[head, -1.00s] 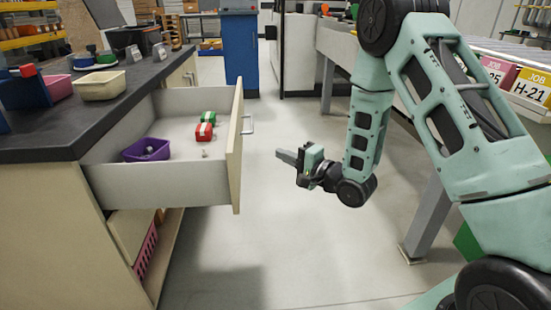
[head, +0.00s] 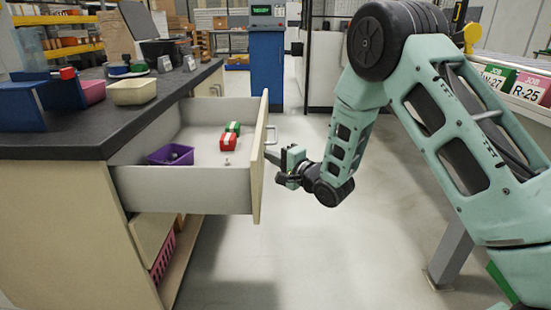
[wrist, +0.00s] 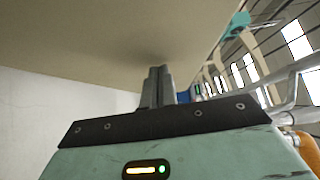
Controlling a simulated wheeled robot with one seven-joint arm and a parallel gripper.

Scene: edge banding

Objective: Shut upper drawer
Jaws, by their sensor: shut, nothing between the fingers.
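The upper drawer (head: 190,189) is pulled out from the cabinet (head: 65,235) under the dark worktop. Its pale front panel (head: 258,165) faces right, with a metal handle (head: 271,135) on it. My gripper (head: 271,157) is shut and empty, at the outer face of the front panel, just below the handle. In the wrist view my shut fingers (wrist: 158,87) point at the panel (wrist: 80,35), which fills the upper left. I cannot tell whether the fingertips touch it.
A cream bin (head: 133,92) stands on the worktop. A lower open shelf holds a pink basket (head: 163,256). The floor (head: 340,255) right of the drawer is clear.

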